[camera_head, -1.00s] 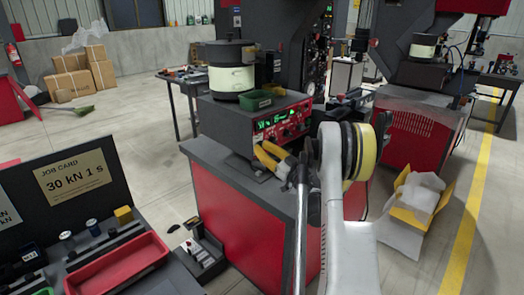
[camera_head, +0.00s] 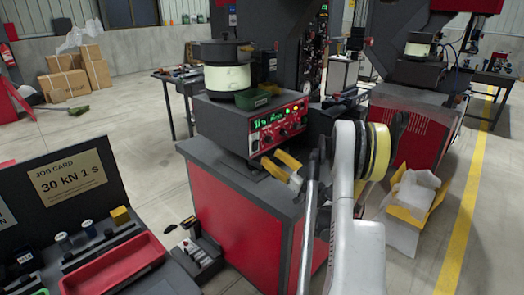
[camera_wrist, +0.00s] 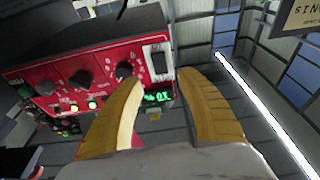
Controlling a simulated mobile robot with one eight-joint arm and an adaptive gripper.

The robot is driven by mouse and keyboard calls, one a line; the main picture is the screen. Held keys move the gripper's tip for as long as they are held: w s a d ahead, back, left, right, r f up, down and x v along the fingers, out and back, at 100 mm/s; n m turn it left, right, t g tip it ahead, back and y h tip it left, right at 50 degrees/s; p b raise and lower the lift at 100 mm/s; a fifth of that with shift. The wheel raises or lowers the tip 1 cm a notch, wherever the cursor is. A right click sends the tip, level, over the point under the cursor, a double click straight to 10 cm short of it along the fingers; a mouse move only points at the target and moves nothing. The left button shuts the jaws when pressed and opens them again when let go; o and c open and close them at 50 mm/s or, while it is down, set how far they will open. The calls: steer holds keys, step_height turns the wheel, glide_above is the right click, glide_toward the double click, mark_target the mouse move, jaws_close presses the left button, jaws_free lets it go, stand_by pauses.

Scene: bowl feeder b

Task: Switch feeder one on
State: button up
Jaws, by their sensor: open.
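The feeder is a dark box with a red control panel (camera_head: 278,127), green lit displays and several knobs. A bowl with a cream band (camera_head: 228,77) stands on top. In the wrist view the red panel (camera_wrist: 60,85) appears tilted, with dark knobs, lit green buttons and a black rocker switch (camera_wrist: 159,62) near its right end. My gripper (camera_head: 274,160) is just in front of and below the panel. Its yellow fingers are apart and empty. In the wrist view the gripper (camera_wrist: 161,77) has the switch between and beyond its fingertips. I cannot tell the switch's position.
A small green tray (camera_head: 254,99) sits on the feeder box beside the bowl. The feeder stands on a red and grey cabinet (camera_head: 235,205). A job card (camera_head: 68,175) reads 30 kN 1 s. An open yellow box (camera_head: 413,195) is on the floor at right.

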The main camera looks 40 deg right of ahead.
steer(key=v, duration=0.4)
steer(key=shift+s, duration=0.3)
steer(key=w+a+r+m+h, duration=0.2)
steer(key=w+r+h, duration=0.1)
steer(key=r, duration=0.5)
steer(key=w+a+r+m+h, duration=0.2)
steer(key=w+r+h, duration=0.1)
steer(key=r, duration=0.5)
steer(key=a+r+m+g+h, duration=0.3)
steer(key=a+r+g+h, duration=0.1)
steer(key=a, duration=0.3)
steer(key=s+a+f+n+g+y, duration=0.2)
steer(key=s+a+f, duration=0.3)
steer(key=s+a, duration=0.3)
steer(key=s+a+f+n+g+y, duration=0.2)
steer(key=s+a+f, duration=0.4)
steer(key=a, duration=0.6)
steer(key=s+a+f+n+g+y, duration=0.2)
steer(key=s+a+f+g+y, duration=0.2)
steer(key=s+a, duration=0.6)
steer(key=shift+s+a+f+g+y, duration=0.3)
steer(key=shift+s+a+f+g, duration=0.15)
steer(key=shift+f+g, duration=0.5)
